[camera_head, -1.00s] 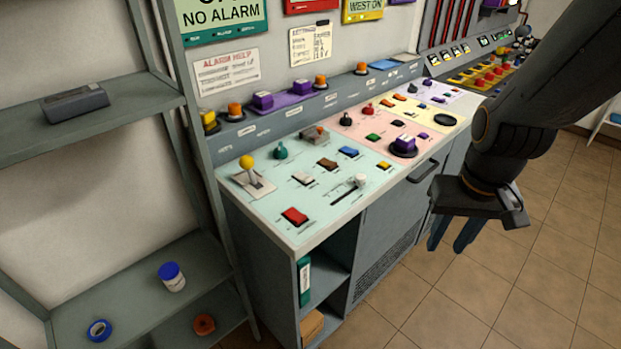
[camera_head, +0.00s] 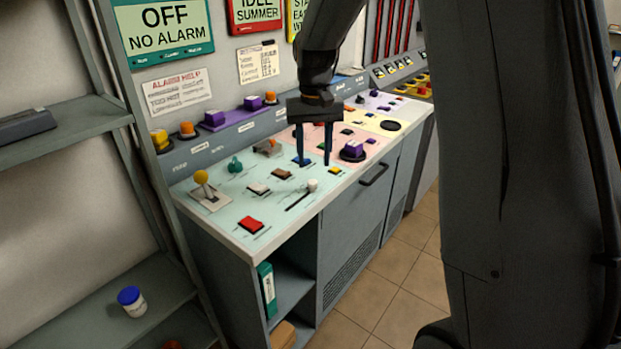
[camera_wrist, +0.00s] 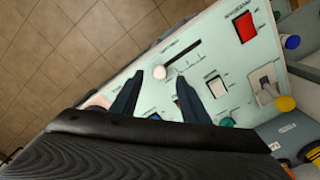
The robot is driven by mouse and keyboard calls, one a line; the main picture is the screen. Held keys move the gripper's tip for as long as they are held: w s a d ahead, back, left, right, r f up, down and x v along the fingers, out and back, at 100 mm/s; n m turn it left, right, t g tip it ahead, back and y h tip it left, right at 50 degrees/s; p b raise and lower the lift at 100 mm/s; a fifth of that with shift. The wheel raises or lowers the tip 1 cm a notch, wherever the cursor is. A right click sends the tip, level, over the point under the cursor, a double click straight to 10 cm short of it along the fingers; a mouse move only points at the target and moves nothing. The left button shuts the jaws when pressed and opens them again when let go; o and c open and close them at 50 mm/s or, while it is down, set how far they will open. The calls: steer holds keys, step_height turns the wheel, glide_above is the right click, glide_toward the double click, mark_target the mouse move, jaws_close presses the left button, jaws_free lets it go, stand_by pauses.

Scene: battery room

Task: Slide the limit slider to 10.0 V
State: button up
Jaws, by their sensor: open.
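The limit slider is a white round knob (camera_head: 313,185) at the right end of a dark slot (camera_head: 298,199) on the pale green panel (camera_head: 235,222). In the wrist view the knob (camera_wrist: 159,72) shows just beyond and between my fingertips, with the slot (camera_wrist: 183,55) running up and right from it. The scale labels are too small to read. My gripper (camera_head: 314,162) is open and points down over the panel, its two fingers apart. It also shows in the wrist view (camera_wrist: 158,82). Nothing is between the fingers that I can see; whether they touch the knob I cannot tell.
Close to the slider are a red rocker (camera_head: 250,224), a white rocker (camera_head: 259,188), a yellow-balled lever (camera_head: 201,178), a yellow button (camera_head: 335,171) and a purple knob (camera_head: 353,150). The desk's front edge and a drawer handle (camera_head: 374,174) lie nearby. Floor is open at the front.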

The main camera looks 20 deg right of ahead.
mark_target(312, 182)
steer(key=shift+w, duration=0.6)
steer(key=shift+w+f, duration=0.1)
steer(key=shift+f, duration=0.05)
steer(key=shift+f+p, duration=0.95)
steer(key=shift+f, duration=2.65)
